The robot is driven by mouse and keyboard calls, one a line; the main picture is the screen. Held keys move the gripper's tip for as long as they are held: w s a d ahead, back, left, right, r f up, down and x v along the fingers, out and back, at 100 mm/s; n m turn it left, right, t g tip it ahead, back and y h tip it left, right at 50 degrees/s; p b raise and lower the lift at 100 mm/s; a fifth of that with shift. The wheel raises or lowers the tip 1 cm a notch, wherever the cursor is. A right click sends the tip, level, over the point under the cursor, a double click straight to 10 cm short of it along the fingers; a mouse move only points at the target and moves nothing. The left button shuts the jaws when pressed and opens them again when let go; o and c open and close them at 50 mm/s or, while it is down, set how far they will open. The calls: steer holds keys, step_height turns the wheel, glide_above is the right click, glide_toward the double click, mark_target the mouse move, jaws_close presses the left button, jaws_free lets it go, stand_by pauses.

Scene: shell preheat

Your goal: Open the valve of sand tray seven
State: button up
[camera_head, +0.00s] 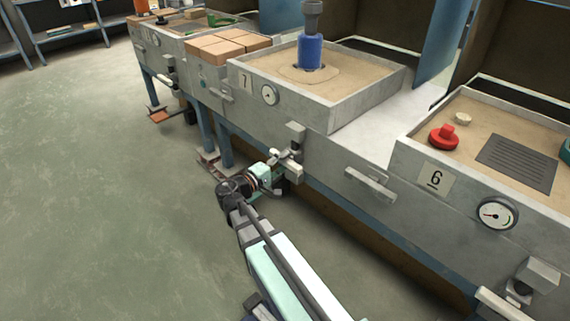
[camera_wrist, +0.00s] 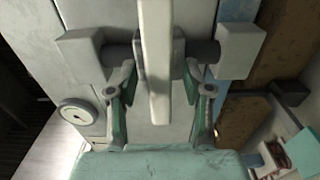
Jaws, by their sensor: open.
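Sand tray seven (camera_head: 340,112) is a grey tray of sand with a "7" label and a round gauge on its front. Its valve (camera_head: 296,133) sits on the front face below the tray, with a pale bar handle (camera_head: 287,164). My gripper (camera_head: 277,168) is at this handle. In the wrist view the handle (camera_wrist: 156,70) is a long pale bar in front of a dark shaft between two blocks. My open gripper (camera_wrist: 158,88) has one green-grey finger on each side of the bar. I cannot tell whether either finger touches it. The handle's far side is hidden.
A blue cylinder (camera_head: 311,52) stands in tray seven's sand. The floor (camera_head: 110,200) at left is clear. A gauge (camera_wrist: 77,113) shows in the wrist view.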

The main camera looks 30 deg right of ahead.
steer(key=shift+w+d, duration=0.15)
steer(key=shift+d, duration=0.35)
jaws_close()
steer(key=shift+a, duration=0.1)
